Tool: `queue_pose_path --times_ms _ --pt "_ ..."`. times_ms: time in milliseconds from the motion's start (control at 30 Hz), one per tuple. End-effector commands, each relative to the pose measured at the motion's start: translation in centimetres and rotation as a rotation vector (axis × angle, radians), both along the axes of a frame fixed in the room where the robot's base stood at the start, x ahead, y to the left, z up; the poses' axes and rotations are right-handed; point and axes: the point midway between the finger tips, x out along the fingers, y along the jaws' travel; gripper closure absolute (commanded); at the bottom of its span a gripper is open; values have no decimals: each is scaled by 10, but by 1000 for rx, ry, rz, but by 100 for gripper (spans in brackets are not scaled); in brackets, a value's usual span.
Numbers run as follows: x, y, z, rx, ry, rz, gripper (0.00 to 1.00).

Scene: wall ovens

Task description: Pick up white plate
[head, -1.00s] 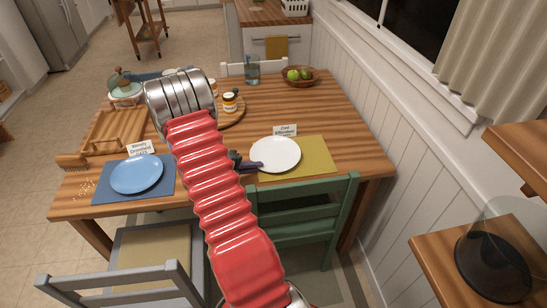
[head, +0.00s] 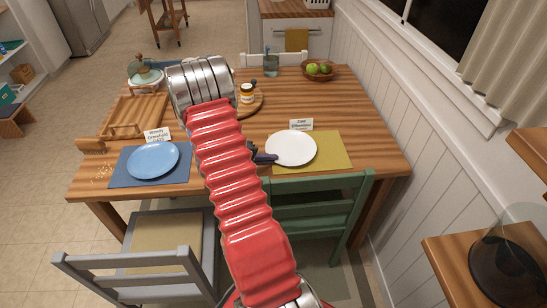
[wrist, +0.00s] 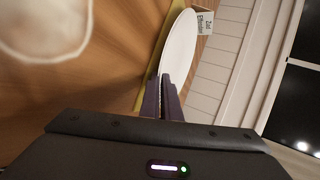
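The white plate (head: 291,148) lies over the yellow placemat (head: 335,159) on the wooden table, in front of a name card. My gripper (head: 276,158) reaches its left edge in the head view; my red arm hides part of the hand. In the wrist view, the dark purple fingers (wrist: 165,78) are close together at the near rim of the white plate (wrist: 178,46), with the rim between their tips. They look shut on it. I see no clear gap between the plate and the mat.
A blue plate (head: 153,160) on a blue mat lies to the left. A jar (head: 246,93) on a round board, a fruit bowl (head: 319,70) and a glass stand farther back. A green chair (head: 318,195) and a grey chair (head: 130,268) stand at the near edge; a panelled wall is at right.

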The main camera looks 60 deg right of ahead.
Motion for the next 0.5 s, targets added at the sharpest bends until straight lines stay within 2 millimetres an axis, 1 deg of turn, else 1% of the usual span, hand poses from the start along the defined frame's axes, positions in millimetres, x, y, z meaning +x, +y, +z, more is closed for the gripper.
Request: queue_pose_path --times_ms 67,167,500 --pt "-2 2 4 5 2 -1 100" --pt "0 1 17 2 -1 -1 100" --pt "1 0 70 -4 -4 1 100"
